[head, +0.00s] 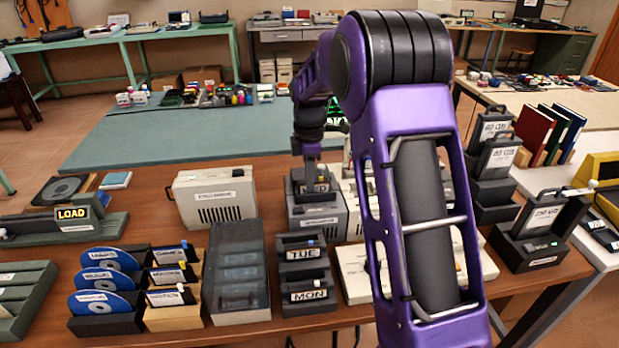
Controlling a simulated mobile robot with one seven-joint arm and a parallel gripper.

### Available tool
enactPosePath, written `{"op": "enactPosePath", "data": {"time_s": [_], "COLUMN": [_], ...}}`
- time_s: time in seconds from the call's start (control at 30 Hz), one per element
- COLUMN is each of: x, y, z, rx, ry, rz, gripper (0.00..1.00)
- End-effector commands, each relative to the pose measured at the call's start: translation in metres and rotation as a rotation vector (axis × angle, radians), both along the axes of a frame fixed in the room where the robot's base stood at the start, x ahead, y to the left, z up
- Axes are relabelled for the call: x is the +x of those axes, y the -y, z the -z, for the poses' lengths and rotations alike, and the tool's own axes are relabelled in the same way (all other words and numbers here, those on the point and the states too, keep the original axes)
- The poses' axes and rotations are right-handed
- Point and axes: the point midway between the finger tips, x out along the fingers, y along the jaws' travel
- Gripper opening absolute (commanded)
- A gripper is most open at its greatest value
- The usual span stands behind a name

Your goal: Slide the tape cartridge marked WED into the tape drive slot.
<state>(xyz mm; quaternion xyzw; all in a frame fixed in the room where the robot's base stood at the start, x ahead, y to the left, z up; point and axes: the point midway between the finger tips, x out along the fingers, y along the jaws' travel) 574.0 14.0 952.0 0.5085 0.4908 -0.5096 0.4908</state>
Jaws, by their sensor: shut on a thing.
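My gripper (314,188) points down over a grey box (322,223) with a dark top and a front label too small to read; it looks like the tape drive. The gripper is shut on a small dark thing at the top of this box, likely the tape cartridge. Its marking is hidden, and I cannot tell how deep it sits in the slot. A dark stepped rack in front holds cartridges marked TUE (301,257) and MON (309,295). No WED marking is readable.
A cream box (216,198) stands left of the drive. A grey translucent-lidded box (237,270) and blue discs in stands (105,302) are at front left. Dark upright holders (541,230) stand at right. My arm hides part of the cream equipment right of the drive.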

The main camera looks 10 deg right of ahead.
Motion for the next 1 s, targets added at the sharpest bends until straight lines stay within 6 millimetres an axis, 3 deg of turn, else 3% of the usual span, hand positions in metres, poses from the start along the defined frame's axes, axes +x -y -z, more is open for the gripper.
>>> {"op": "enactPosePath", "data": {"time_s": [0.3, 0.7, 0.73, 0.8, 0.9, 1.0], "x": [0.0, 0.0, 0.0, 0.0, 0.0, 0.0], "y": [0.0, 0.0, 0.0, 0.0, 0.0, 0.0], "z": [0.014, 0.014, 0.014, 0.014, 0.014, 0.014], "rx": [0.0, 0.0, 0.0, 0.0, 0.0, 0.0], "ry": [0.001, 0.001, 0.001, 0.001, 0.001, 0.0], "rz": [0.0, 0.0, 0.0, 0.0, 0.0, 0.0], "gripper": [0.0, 0.0, 0.23, 0.35, 0.53, 0.54]}}
